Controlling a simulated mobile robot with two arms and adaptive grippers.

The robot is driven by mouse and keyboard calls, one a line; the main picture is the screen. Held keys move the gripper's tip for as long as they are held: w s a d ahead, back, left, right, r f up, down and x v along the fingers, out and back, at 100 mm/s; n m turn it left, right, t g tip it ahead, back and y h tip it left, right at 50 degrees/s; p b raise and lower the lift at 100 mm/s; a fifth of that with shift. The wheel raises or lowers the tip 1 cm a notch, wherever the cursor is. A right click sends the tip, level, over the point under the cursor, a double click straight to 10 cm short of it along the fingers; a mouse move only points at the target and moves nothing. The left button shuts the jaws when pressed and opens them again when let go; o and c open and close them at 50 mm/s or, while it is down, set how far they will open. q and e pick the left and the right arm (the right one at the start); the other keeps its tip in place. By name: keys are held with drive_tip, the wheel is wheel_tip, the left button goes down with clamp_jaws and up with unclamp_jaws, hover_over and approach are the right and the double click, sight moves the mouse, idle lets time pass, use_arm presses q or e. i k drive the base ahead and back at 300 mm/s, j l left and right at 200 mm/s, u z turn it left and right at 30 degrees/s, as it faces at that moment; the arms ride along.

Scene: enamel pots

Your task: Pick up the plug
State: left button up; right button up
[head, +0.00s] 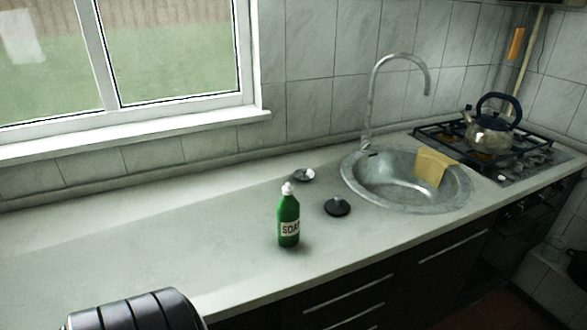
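A black round plug (337,207) with a small raised knob lies on the pale countertop, just left of the sink. It is between the green soap bottle and the basin, apart from both. A second small round piece (303,175), silvery with a dark edge, lies behind it, near the bottle's top in the picture. Neither of my grippers shows in the head view, so I cannot see whether they are open or shut.
A green soap bottle (289,218) stands upright left of the plug. A kettle (490,135) stands on the gas hob (535,160). The left counter is clear.

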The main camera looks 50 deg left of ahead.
sight(336, 207)
drive_tip(key=u, duration=1.35)
drive_tip(key=i+l+z, duration=0.35)
drive_tip(key=i, duration=0.15)
drive_tip(key=i+l+u, duration=0.1)
drive_tip(key=u, duration=0.8)
